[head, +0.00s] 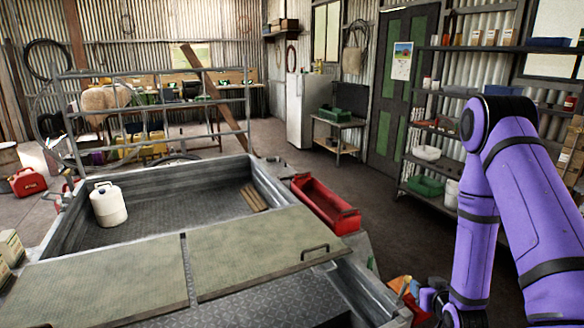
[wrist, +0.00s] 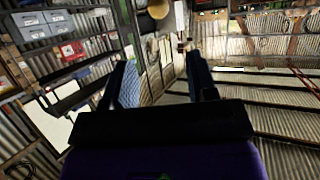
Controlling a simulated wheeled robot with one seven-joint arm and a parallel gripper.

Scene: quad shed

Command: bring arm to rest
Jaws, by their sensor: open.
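My purple arm (head: 500,200) is bent on the right side of the head view, beside the grey trailer-like tray. In the head view its lower end runs down near the bottom edge, and I cannot make out the fingers there. In the wrist view my gripper (wrist: 162,82) is open, with its two blue-padded fingers apart and nothing between them. The wrist picture is strongly tilted and shows walls and shelving beyond the fingers.
The metal tray (head: 262,172) holds a white jug (head: 108,204). A red bin (head: 325,206) stands at its right side. Shelves (head: 440,118) line the right wall behind my arm. Dark floor between tray and shelves is mostly clear. A fridge (head: 308,108) stands behind.

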